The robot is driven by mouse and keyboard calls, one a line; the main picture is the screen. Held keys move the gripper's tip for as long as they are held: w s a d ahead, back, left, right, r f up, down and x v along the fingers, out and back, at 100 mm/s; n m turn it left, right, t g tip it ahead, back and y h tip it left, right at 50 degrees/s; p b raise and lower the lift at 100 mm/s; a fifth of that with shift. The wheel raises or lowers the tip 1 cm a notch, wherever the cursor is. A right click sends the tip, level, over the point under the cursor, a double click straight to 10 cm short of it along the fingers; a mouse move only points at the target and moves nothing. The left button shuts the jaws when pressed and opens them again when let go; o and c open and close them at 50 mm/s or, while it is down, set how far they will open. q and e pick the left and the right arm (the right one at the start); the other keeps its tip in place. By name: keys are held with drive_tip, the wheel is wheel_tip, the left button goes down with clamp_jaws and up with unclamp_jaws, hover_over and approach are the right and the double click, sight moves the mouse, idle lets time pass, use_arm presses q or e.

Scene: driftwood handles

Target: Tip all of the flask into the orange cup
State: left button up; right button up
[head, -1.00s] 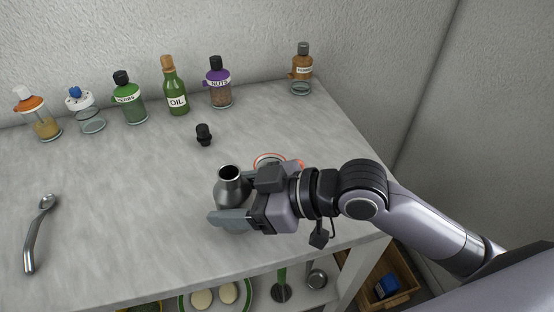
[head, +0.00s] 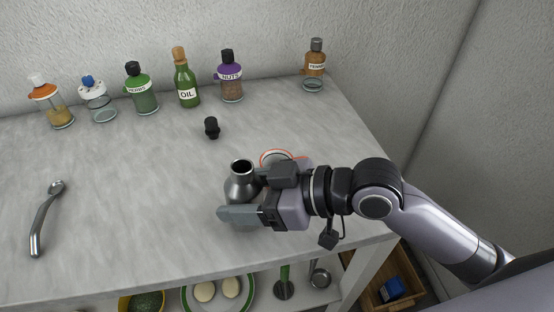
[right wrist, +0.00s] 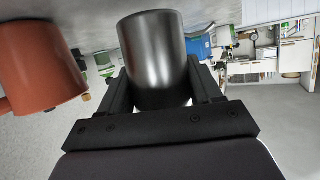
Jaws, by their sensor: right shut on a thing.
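A dark metal flask (head: 241,186) stands upright with its open mouth facing up, near the front right of the table. My right gripper (head: 243,212) is shut on the flask's body, with a finger on either side in the right wrist view (right wrist: 160,95). I cannot tell whether the flask's base touches the table. The orange cup (head: 276,155) is just behind my right gripper, which hides most of it. In the right wrist view the orange cup (right wrist: 40,65) is left of the flask and apart from it. My left gripper is not in view.
A black stopper (head: 212,127) is on the table behind the flask. Several bottles, including a green oil bottle (head: 186,80), line the wall. A pepper bottle (head: 315,65) is at the back right. A spoon (head: 47,218) lies at the left. The table's middle left is clear.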

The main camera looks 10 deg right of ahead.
sight(249, 167)
drive_tip(key=shift+w+d+m+y+b, duration=0.15)
drive_tip(key=shift+w+m+y+b, duration=0.1)
drive_tip(key=shift+m+y+b, duration=0.25)
drive_tip(key=shift+r, duration=0.4)
drive_tip(key=shift+w+d+r+m+g+y, duration=0.15)
drive_tip(key=shift+r+m+g+y, duration=0.05)
drive_tip(key=shift+r+m, duration=0.25)
drive_tip(key=shift+w+d+r+m+g+y, duration=0.15)
drive_tip(key=shift+r+m+g+y, duration=0.05)
drive_tip(key=shift+r+m, duration=0.2)
drive_tip(key=shift+w+d+r+m+y, duration=0.25)
drive_tip(key=shift+r+m+y, duration=0.1)
drive_tip(key=shift+r+m, duration=0.25)
drive_tip(key=shift+w+d+r+m+y, duration=0.25)
drive_tip(key=shift+r+m+y, duration=0.15)
drive_tip(key=shift+r, duration=0.2)
drive_tip(key=shift+f+m+y+b, duration=0.2)
drive_tip(key=shift+m+y+b, duration=0.25)
drive_tip(key=shift+m, duration=0.4)
drive_tip(key=shift+s+a+m, duration=0.1)
drive_tip(key=shift+m, duration=0.2)
drive_tip(key=shift+f+m+g+y, duration=0.15)
drive_tip(key=shift+m+g+y, duration=0.15)
drive_tip(key=shift+s+a+r+m+y+p, duration=0.15)
drive_tip(key=shift+r+m+y+p, duration=0.2)
drive_tip(key=shift+m, duration=0.45)
drive_tip(key=shift+f+m+t+y, duration=0.25)
drive_tip(key=shift+m+t+y, duration=0.15)
drive_tip(key=shift+m, duration=0.4)
